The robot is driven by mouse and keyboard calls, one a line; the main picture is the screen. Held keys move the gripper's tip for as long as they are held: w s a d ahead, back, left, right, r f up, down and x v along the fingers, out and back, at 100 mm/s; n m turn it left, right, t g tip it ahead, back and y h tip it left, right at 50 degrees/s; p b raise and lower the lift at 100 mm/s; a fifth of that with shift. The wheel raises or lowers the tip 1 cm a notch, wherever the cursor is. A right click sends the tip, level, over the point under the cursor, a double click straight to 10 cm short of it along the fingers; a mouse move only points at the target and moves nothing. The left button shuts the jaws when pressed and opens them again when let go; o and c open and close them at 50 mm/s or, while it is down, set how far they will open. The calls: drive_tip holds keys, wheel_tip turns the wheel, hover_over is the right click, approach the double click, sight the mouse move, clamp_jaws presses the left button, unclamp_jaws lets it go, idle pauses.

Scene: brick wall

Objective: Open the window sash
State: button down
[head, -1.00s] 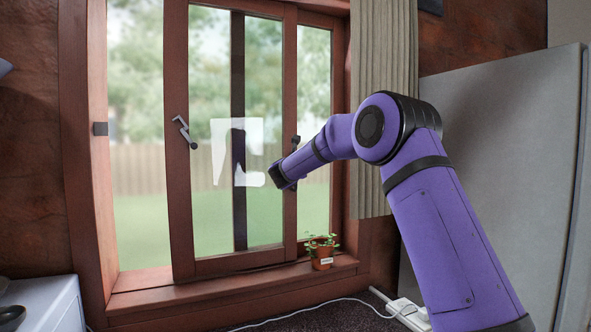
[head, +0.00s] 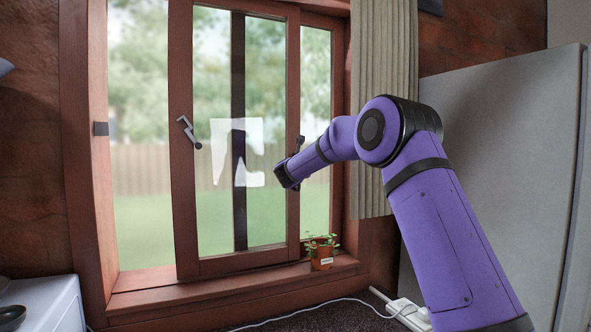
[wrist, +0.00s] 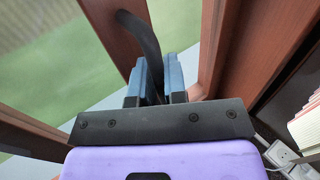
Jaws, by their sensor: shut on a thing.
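The brown wooden window sash (head: 184,220) stands in front of the window frame (head: 76,150), with a gap to the frame's left jamb. A grey lever handle (head: 189,132) is on its left stile. A dark curved handle (wrist: 141,35) on a wooden upright runs between the blue fingers of my gripper (wrist: 158,78) in the wrist view. My gripper is shut on this handle. In the head view my gripper (head: 287,176) is at the sash's right stile. My gripper hides part of the handle there.
A potted plant (head: 321,254) stands on the sill (head: 190,291) below my gripper. A beige curtain (head: 383,70) hangs to the right, with a large grey cabinet or fridge (head: 500,170) beyond it. A white cable (head: 320,301) lies below the window.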

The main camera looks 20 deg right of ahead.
drive_tip(key=d, duration=1.5)
drive_tip(key=shift+d, duration=0.4)
drive_tip(key=c, duration=1.2)
unclamp_jaws()
drive_tip(key=shift+a, duration=0.15)
drive_tip(key=a, duration=1.7)
drive_tip(key=v, duration=1)
drive_tip(key=shift+s+a, duration=0.15)
drive_tip(key=shift+s, duration=0.15)
